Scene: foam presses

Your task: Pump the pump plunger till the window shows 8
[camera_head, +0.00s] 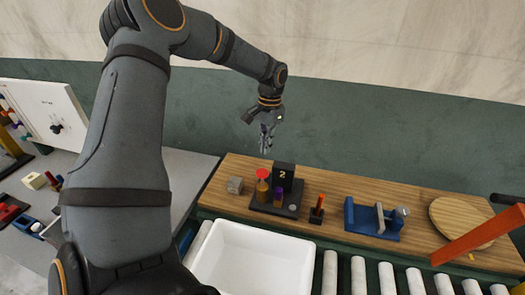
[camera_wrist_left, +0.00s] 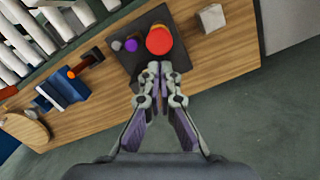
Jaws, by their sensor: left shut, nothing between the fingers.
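The pump has a dark base (camera_head: 274,209) on a wooden shelf. Its plunger has a round red top (camera_head: 263,174), seen from above in the left wrist view (camera_wrist_left: 159,40), over an amber body. The black block with the window (camera_head: 283,176) behind it shows 2. A purple-topped post (camera_head: 278,194) and a small grey knob (camera_head: 293,207) share the base. My left gripper (camera_head: 265,146) is shut and empty, above and behind the pump in the head view. In the left wrist view its fingertips (camera_wrist_left: 160,69) appear just below the red top, apart from it as far as I can tell. My right gripper is not in view.
A grey cube (camera_head: 235,185) sits left of the pump. An orange-handled piece (camera_head: 317,208), a blue fixture (camera_head: 373,219) and a round wooden board (camera_head: 462,221) stand to its right. A white bin (camera_head: 253,262) and rollers (camera_head: 388,279) lie in front. An orange bar (camera_head: 480,236) juts in at right.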

